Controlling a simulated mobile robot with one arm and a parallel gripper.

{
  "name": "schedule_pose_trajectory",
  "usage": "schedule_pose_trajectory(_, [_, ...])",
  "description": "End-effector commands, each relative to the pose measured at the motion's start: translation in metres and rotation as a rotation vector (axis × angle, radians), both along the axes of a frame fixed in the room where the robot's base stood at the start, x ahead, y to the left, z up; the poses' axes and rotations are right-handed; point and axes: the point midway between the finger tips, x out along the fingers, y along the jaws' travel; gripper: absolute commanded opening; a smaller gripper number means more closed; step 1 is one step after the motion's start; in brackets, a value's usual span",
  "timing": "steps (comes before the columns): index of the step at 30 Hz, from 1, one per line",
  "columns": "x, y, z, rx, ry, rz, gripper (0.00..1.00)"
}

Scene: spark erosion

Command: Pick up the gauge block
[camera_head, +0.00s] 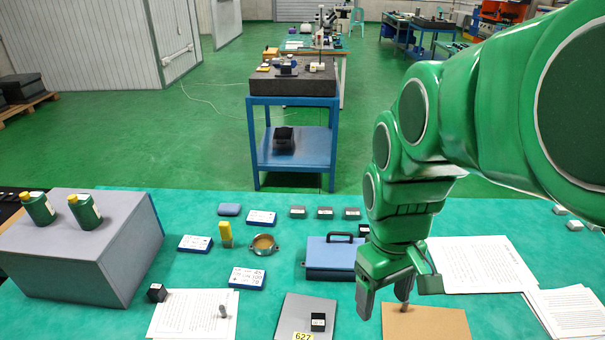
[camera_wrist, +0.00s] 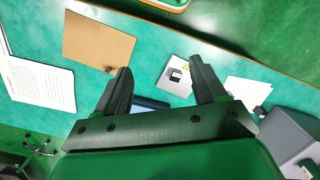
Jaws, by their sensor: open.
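I cannot tell for sure which small piece is the gauge block. One candidate is a small black block with a white label (camera_head: 318,322) on a grey plate (camera_head: 290,318) marked 627; it also shows in the wrist view (camera_wrist: 176,74). Several small grey blocks, one of them here (camera_head: 325,213), stand in a row farther back. A black cube (camera_head: 157,292) sits at the left by a paper sheet. My gripper (camera_head: 396,297) is open and empty, pointing down above the table near the brown board. In the wrist view its fingers (camera_wrist: 160,68) are spread apart.
The brown board (camera_head: 430,325) bears a small upright piece. A blue case (camera_head: 332,258) with a black handle stands behind the plate. A large grey box (camera_head: 85,240) with bottles is left. Paper sheets (camera_head: 470,262) lie right. Blue-edged labelled boxes (camera_head: 247,278) lie mid-table.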

Motion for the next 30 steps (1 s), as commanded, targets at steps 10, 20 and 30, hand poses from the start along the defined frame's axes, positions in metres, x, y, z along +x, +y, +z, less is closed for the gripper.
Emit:
schedule_pose_trajectory(10, [0.075,0.057,-0.006,0.034,-0.006,0.409,0.70])
schedule_pose_trajectory(20, [0.135,0.127,-0.022,0.062,-0.013,0.800,0.70])
schedule_pose_trajectory(30, [0.181,0.214,-0.050,0.089,-0.017,1.207,0.70])
